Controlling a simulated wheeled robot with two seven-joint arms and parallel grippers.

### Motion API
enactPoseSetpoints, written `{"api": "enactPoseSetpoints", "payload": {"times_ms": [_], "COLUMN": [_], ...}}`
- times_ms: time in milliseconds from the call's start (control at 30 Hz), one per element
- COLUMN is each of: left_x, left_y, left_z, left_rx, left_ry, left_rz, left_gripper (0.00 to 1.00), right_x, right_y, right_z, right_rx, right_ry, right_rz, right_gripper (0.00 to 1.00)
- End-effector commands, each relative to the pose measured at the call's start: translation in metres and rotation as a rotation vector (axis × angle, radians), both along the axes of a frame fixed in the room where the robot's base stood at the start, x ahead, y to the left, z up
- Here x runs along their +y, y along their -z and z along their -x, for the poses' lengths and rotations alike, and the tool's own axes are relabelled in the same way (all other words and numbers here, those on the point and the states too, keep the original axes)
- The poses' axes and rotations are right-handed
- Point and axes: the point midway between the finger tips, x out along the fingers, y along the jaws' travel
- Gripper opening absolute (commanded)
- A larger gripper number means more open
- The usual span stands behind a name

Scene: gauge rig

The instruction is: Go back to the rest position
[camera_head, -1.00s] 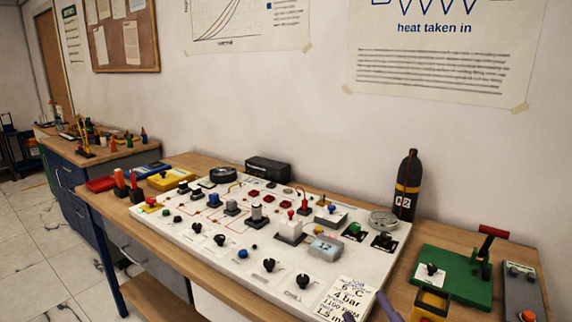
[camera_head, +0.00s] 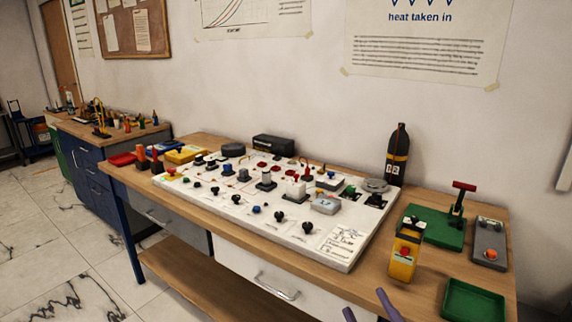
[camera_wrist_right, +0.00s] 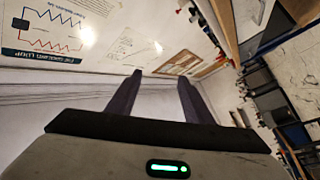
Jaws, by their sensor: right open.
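My right gripper (camera_head: 368,308) shows only as two purple fingertips at the bottom edge of the head view, in front of the workbench. The fingers are apart with nothing between them. In the right wrist view, the same gripper (camera_wrist_right: 160,80) has both dark fingers spread and empty, with the wall and its posters beyond. My left gripper is not in view. The white gauge panel (camera_head: 290,233) lies on the wooden bench (camera_head: 215,246), clear of my fingers, with knobs, switches and small blocks on it.
A yellow device (camera_head: 403,255), an empty green tray (camera_head: 473,301), a green base with a red-handled lever (camera_head: 436,229) and a grey box with an orange button (camera_head: 490,238) stand at the right. A black bottle (camera_head: 397,155) stands by the wall. Floor is open at the left.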

Motion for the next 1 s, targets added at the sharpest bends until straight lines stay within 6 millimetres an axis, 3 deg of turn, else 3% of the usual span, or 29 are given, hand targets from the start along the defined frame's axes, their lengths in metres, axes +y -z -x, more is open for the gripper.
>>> {"api": "enactPoseSetpoints", "payload": {"times_ms": [267,467,567,733,900,1000], "left_x": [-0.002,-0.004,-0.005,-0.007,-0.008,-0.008], "left_y": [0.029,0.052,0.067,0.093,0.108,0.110], "left_z": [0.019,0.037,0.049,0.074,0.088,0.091], "left_rx": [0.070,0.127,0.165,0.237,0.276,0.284], "left_ry": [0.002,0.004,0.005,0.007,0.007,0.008], "left_rz": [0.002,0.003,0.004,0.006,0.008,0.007], "left_gripper": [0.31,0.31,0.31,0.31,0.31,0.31], "right_x": [-0.012,-0.019,-0.022,-0.023,-0.022,-0.021], "right_y": [0.078,0.143,0.184,0.255,0.290,0.296], "right_z": [0.020,0.050,0.078,0.144,0.189,0.198], "right_rx": [0.287,0.523,0.679,0.980,1.153,1.186], "right_ry": [0.030,0.066,0.096,0.165,0.214,0.223], "right_rz": [-0.128,-0.236,-0.303,-0.433,-0.507,-0.523], "right_gripper": [0.47,0.47,0.47,0.47,0.47,0.47]}}
